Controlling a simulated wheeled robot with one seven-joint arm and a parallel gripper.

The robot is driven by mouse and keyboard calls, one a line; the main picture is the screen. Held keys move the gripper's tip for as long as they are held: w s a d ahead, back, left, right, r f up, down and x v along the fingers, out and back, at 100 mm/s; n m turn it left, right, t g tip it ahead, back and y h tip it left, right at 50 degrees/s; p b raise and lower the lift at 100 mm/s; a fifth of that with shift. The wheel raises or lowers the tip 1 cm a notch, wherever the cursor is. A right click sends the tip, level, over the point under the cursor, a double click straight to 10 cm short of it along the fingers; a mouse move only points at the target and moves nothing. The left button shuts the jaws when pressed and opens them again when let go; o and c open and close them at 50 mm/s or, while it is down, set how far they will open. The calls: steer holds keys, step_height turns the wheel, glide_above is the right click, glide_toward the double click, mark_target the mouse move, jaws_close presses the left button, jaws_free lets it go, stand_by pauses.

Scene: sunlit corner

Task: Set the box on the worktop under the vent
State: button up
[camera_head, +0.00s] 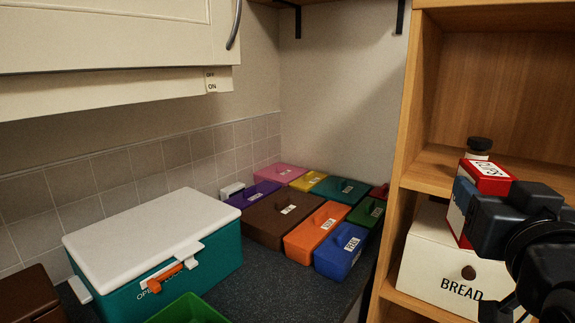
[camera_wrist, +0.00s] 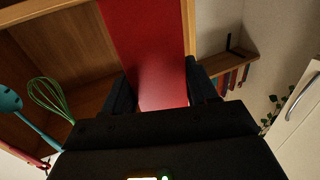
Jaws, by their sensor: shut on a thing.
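A red box (camera_head: 487,178) with a white label on top and white on its side is held at the right, in front of the wooden shelf. My gripper (camera_head: 490,215) is shut on it from the right. In the wrist view the box's red face (camera_wrist: 145,50) shows between the two dark fingers of the gripper (camera_wrist: 160,92). The vent (camera_head: 150,90) is the cream hood with an off/on switch at upper left. The dark worktop (camera_head: 262,285) runs below it. The held box is to the right of the worktop, apart from it.
A teal chest (camera_head: 205,262) with a white lid fills much of the worktop under the vent. Several coloured lidded boxes, including an orange one (camera_head: 318,228), crowd the back corner. A green bin (camera_head: 190,310) stands in front. A bread box (camera_head: 445,265) sits in the shelf (camera_head: 400,150).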

steer(key=a+f+n+y, duration=0.1)
steer(key=a+f+y, duration=0.1)
steer(key=f, duration=1.7)
steer(key=a+f+n+y, duration=0.2)
steer(key=f, duration=1.8)
steer(key=shift+w+a+f+t+y, duration=0.15)
steer(key=shift+w+a+t+y, duration=0.1)
steer(key=shift+w+t+y, duration=0.05)
steer(key=shift+s, duration=0.15)
steer(key=shift+w, duration=0.25)
